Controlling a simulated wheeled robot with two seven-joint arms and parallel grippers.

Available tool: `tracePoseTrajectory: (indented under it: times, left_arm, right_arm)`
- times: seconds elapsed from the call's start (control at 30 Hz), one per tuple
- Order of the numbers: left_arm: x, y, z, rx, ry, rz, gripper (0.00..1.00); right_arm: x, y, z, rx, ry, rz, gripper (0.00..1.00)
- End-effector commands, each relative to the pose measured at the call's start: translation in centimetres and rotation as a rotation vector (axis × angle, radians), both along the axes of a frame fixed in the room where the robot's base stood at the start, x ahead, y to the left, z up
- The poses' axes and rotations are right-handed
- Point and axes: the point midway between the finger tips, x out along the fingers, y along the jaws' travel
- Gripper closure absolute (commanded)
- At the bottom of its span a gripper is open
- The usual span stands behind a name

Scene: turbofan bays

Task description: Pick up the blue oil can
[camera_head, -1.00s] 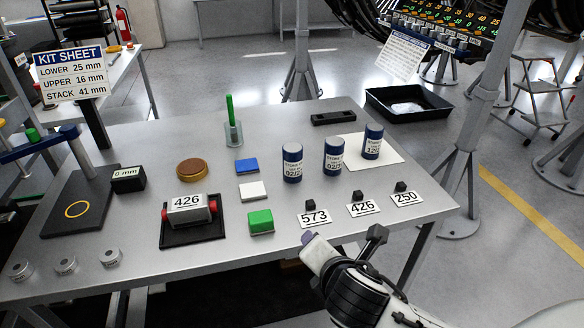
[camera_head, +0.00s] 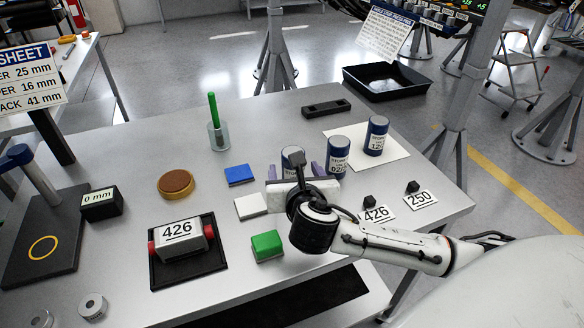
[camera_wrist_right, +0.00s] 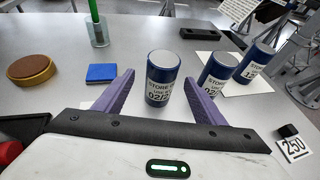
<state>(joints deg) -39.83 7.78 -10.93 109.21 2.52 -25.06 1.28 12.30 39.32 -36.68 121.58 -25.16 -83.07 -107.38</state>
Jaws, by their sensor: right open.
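Three blue cans with white labels stand upright on the grey table. The left can (camera_head: 293,155) is partly hidden behind my right gripper (camera_head: 294,171) in the head view. The middle can (camera_head: 338,153) and the right can (camera_head: 376,136) stand to its right. In the right wrist view my right gripper (camera_wrist_right: 159,77) is open, its purple fingers spread to either side of the left can (camera_wrist_right: 161,85). I cannot tell whether that can is between the tips or just beyond them. The middle can (camera_wrist_right: 217,76) is close outside the right finger. My left gripper is not in view.
A white sheet (camera_head: 398,152) lies by the right can. Number cards (camera_head: 378,214) with black knobs stand at the front right. A blue block (camera_head: 239,174), a white block (camera_head: 250,206) and a green block (camera_head: 267,245) lie left of the gripper. A glass holder (camera_head: 218,138) holds a green rod.

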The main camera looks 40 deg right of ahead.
Motion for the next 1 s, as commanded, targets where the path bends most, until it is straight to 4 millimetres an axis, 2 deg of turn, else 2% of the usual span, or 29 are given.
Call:
tracePoseTrajectory:
  times: [0.4,0.67,1.0]
  left_arm:
    - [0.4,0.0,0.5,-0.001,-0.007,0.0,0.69]
    - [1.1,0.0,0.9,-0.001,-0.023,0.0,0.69]
    - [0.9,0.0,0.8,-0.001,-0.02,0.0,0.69]
  right_arm:
    - [4.0,-2.5,-1.8,0.002,0.0,-0.001,0.36]
    - [4.2,-2.6,-1.9,0.002,0.0,0.0,0.36]
    - [4.2,-2.6,-1.8,0.001,-0.002,0.0,0.87]
